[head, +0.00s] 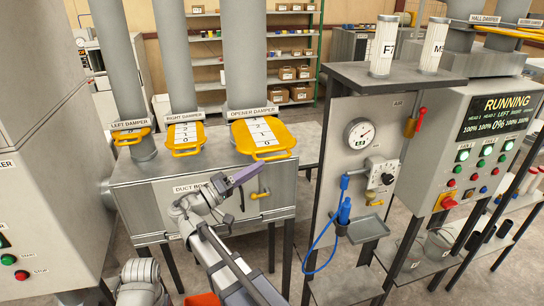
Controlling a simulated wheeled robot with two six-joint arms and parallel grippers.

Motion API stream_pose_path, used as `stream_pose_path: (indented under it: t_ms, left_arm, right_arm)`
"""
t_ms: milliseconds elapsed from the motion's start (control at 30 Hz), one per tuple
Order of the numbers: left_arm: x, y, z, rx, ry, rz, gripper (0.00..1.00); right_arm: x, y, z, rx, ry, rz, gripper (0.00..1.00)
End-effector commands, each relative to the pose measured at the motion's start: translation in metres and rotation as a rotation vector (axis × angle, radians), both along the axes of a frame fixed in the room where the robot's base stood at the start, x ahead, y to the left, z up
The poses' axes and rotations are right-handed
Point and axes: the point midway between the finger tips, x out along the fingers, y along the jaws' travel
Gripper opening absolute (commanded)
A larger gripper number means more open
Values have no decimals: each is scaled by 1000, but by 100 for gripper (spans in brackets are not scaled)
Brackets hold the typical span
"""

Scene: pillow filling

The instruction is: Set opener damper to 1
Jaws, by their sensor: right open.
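The opener damper (286,136) is a yellow slide plate with a looped handle on the large grey duct, under an "OPENER DAMPER" label. Its white scale strip shows numbers including 1 and 0, with 0 nearest the handle. My right gripper (250,183) is open and empty, in front of the duct box (150,199). It appears below the opener damper's handle in the picture, apart from it, with a purple finger pointing right and up. A grey arm part of mine shows at the lower left, but my left gripper is not in view.
The left damper (130,137) and right damper (187,141) sit on narrower ducts to the left. A small yellow-handled valve (260,194) is on the box front. A gauge panel (345,110) with blue hose stands right, beside a control box (480,150) reading "RUNNING".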

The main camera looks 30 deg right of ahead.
Motion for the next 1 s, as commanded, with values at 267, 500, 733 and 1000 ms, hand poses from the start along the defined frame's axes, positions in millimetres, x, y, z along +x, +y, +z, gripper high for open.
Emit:
stream_pose_path:
  t_ms: [267, 500, 733, 1000]
  left_arm:
    - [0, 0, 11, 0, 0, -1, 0]
    - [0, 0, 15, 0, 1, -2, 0]
    - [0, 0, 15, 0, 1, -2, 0]
    - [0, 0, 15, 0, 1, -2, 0]
  right_arm:
    - [3, -43, 11, 1, 3, -3, 45]
    - [6, -64, 14, 2, 1, 0, 45]
    - [6, -68, 14, 2, 1, 0, 45]
    - [6, -67, 14, 2, 2, 0, 28]
